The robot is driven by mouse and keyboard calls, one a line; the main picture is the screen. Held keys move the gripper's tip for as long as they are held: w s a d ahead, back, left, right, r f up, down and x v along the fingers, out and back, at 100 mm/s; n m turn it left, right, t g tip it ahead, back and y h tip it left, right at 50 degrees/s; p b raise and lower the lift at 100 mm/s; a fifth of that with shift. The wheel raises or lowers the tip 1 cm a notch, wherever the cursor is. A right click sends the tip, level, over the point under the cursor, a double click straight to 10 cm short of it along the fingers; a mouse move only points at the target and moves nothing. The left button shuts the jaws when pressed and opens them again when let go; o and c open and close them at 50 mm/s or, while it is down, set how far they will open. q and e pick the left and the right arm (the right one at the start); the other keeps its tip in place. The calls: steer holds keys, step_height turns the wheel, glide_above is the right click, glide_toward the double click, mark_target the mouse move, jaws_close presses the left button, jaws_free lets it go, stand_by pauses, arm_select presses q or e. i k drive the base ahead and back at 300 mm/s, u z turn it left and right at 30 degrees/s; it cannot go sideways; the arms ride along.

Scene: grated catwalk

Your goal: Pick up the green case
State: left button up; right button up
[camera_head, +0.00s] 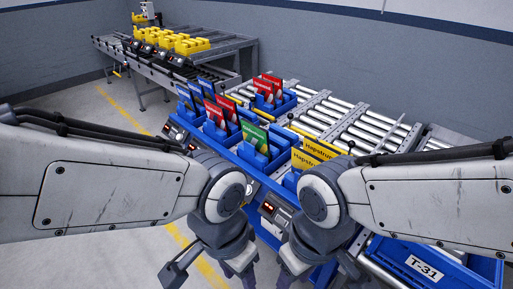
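The green case (254,136) stands upright in a blue bin on the near side of the roller conveyor, right of the picture's middle. Its front faces me and its lower part is hidden by the bin. My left gripper (238,273) hangs low at the bottom of the picture, apart from the case. My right gripper (292,276) is also low, just right of the left one. The fingertips of both are cut off by the lower edge, so their opening does not show. I see nothing held in either.
Red cases (268,88) and yellow cases (312,153) stand in neighbouring blue bins. Rollers (353,127) lie behind. A blue crate labelled T-31 (389,262) is at lower right. Yellow bins (180,44) stand on a far conveyor. The floor at left is clear.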

mark_target(255, 136)
steer(key=z, duration=0.8)
steer(key=k, duration=0.6)
steer(key=u, duration=1.15)
steer(key=i, duration=1.15)
steer(key=z, duration=0.5)
